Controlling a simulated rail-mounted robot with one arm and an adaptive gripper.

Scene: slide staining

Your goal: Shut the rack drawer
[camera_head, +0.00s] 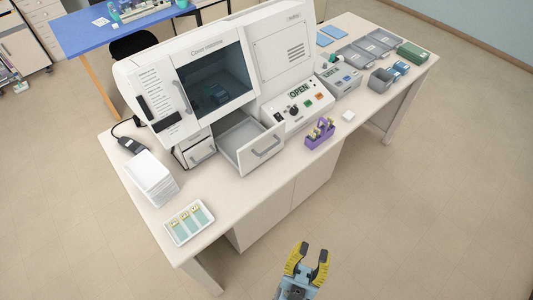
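The rack drawer (262,159) is a light grey, open-topped drawer with a grey bar handle (267,146) on its front. It is pulled out from the lower front of the white cover machine (215,75), and its inside looks empty. My gripper (307,251), with yellow and black fingers, is at the bottom of the view, over the floor in front of the bench. It is well apart from the drawer. Its fingers are spread, with nothing between them.
A purple rack (320,133) stands just right of the drawer. A smaller drawer front (201,153) is to its left. A white tray with slides (188,222) and a white stack (151,178) are on the left of the bench (237,196). The floor in front is clear.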

